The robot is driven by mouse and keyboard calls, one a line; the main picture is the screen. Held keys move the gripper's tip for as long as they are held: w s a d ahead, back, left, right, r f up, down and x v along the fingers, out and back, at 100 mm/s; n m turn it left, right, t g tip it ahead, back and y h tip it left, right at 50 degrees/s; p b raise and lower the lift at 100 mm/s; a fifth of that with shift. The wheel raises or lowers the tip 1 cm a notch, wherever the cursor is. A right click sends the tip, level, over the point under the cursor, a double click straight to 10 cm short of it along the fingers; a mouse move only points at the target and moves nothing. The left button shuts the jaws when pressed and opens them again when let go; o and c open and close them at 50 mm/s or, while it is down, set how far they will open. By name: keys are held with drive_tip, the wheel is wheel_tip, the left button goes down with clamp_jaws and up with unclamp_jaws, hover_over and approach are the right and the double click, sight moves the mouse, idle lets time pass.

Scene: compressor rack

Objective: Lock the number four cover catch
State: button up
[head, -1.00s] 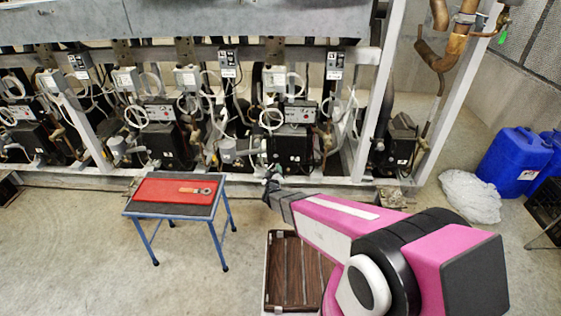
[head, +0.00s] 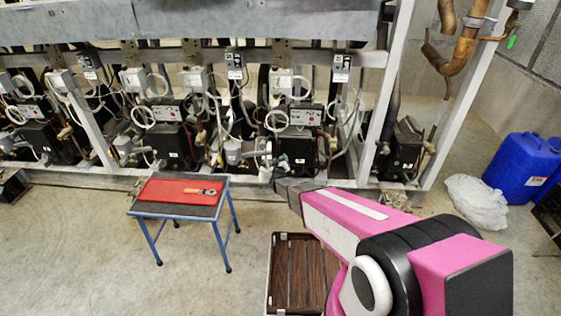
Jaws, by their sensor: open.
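The compressor rack holds a row of black compressor units. One unit (head: 297,152) stands just beyond my gripper, with a grey control box (head: 304,117) on its top. My gripper (head: 279,167) is small and dark at the end of my pink arm, low in front of this unit. It is open, with nothing visible in it; I cannot tell whether it touches the unit. I cannot make out the number four cover catch or its position at this size. No numbers on the units are readable.
A blue-legged stool (head: 180,207) carries a red mat (head: 160,191) with a ratchet-like tool (head: 200,191). A brown slatted case (head: 293,270) lies on the floor below my arm. Blue jugs (head: 522,165) and a clear plastic bag (head: 478,200) are at right. The rack's bottom rail (head: 100,178) runs along the front.

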drive_tip(key=c, duration=0.9)
drive_tip(key=shift+c, duration=0.2)
drive_tip(key=shift+m, duration=0.3)
drive_tip(key=shift+d+m, duration=0.15)
drive_tip(key=shift+m, duration=8.55)
